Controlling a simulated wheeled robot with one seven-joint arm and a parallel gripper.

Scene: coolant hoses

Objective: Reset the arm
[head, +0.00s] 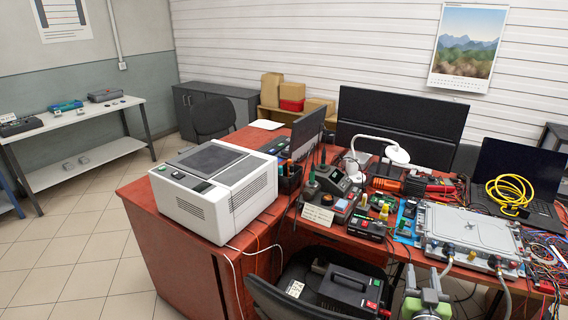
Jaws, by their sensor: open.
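A flat silver metal box (470,232) lies on the right part of the red desk. Two grey hoses hang from its front edge, a left one (443,268) and a right one (506,296). The lower end of the right hose is out of the picture.
The red desk (150,222) carries a white boxy machine (215,188), monitors (400,125), a white lamp (396,155), a laptop (520,180) with a yellow cable coil (510,192), and small electronics. A chair (275,300) holding a black case (348,290) stands in front. Tiled floor (75,255) is clear at left.

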